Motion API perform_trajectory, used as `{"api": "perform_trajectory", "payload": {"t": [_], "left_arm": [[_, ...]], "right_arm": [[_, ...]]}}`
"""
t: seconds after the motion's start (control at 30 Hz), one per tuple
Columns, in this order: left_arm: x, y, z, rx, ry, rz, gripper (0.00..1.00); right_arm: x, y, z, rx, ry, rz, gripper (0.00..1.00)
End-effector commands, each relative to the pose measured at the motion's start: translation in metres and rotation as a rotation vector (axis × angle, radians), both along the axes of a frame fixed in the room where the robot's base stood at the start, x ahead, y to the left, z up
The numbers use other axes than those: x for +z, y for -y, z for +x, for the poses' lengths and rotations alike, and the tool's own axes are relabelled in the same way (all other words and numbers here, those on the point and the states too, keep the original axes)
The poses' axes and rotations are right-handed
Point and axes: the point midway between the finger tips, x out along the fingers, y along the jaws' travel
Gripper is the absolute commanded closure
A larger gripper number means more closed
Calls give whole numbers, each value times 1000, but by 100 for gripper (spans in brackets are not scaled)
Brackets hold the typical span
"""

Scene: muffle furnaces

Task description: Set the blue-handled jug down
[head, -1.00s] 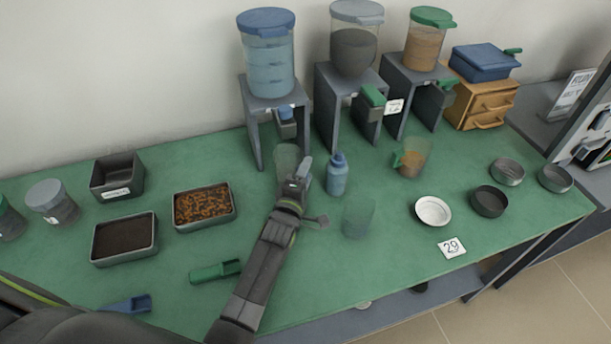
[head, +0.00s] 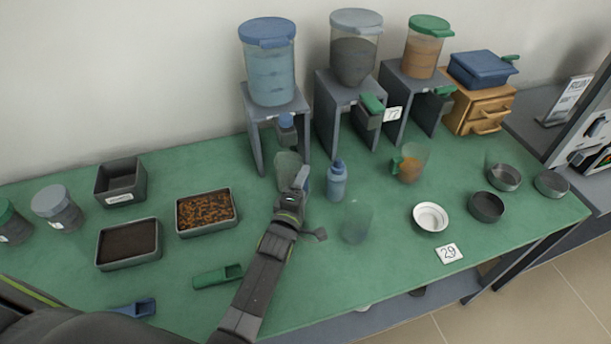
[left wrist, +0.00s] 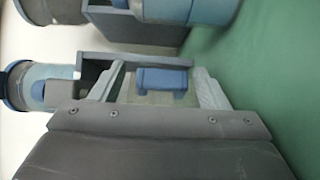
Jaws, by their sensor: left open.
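The blue-handled jug (head: 287,163) is clear and stands on the green table in front of the left dispenser. My left gripper hides its lower near side in the head view. Its blue handle (left wrist: 162,79) shows in the left wrist view between the two pale fingers. My left gripper (head: 298,180) is open, with a finger on each side of the handle and a visible gap to it. My right gripper is in neither view.
A blue bottle (head: 337,181) and a clear beaker (head: 356,221) stand close to the right of my left gripper. The blue-lidded dispenser (head: 270,75) on its grey stand is behind the jug. A food tray (head: 207,229) lies to the left.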

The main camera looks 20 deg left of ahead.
Motion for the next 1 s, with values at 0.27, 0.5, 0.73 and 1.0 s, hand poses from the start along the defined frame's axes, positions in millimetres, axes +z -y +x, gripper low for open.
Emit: {"api": "perform_trajectory", "payload": {"t": [0.27, 0.5, 0.73, 1.0], "left_arm": [[5, -2, -48, 2, -5, 2, 31], [1, -3, -87, 2, -3, 0, 31], [1, -4, -101, 1, 0, 1, 31], [0, -4, -101, 0, 1, 1, 31]], "right_arm": [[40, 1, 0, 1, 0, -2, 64], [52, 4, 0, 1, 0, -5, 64], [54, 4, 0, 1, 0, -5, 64], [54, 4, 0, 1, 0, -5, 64]]}}
